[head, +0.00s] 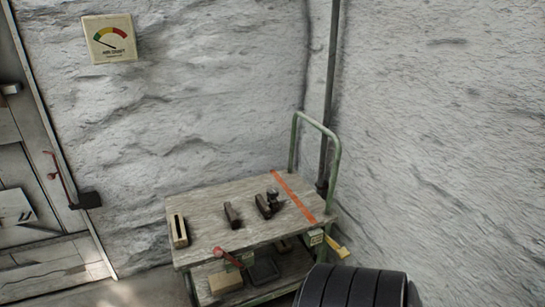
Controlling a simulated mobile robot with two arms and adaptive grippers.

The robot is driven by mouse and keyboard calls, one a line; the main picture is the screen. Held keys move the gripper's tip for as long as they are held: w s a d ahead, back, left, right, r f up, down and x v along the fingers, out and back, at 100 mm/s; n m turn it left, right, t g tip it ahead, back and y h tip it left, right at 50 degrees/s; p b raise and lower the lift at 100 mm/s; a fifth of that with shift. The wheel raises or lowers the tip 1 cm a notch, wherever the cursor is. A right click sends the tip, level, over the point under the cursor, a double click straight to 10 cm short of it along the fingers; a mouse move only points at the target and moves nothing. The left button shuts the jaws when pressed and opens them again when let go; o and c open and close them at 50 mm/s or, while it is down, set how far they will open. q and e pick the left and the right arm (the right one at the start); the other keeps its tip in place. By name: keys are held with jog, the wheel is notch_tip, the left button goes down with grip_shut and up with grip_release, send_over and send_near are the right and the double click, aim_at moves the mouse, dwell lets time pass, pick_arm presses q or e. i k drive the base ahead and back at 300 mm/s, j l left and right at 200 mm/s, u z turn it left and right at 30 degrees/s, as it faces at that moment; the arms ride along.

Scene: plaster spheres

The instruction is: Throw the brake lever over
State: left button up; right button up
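A cart (215,200) with a pale top and a green tube frame stands by the rock wall. A lever with a red end (222,253) shows at the cart's front edge and slants down to the right. A yellow handle-like piece (337,246) sticks out at the cart's right side, beside a small label plate (315,237). Another lever with a red grip (59,175) rises from a black box (88,200) beside the door. I cannot tell which of these is the brake lever. Neither gripper is in view.
On the cart top lie a slotted block (178,231), dark blocks (232,215) and an orange strip (294,197). The lower shelf holds a pale block (226,282) and a dark tray (264,271). A gauge (109,39) hangs on the wall. A door (25,215) stands at left.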

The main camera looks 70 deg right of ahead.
aim_at(218, 251)
jog(key=z, duration=1.7)
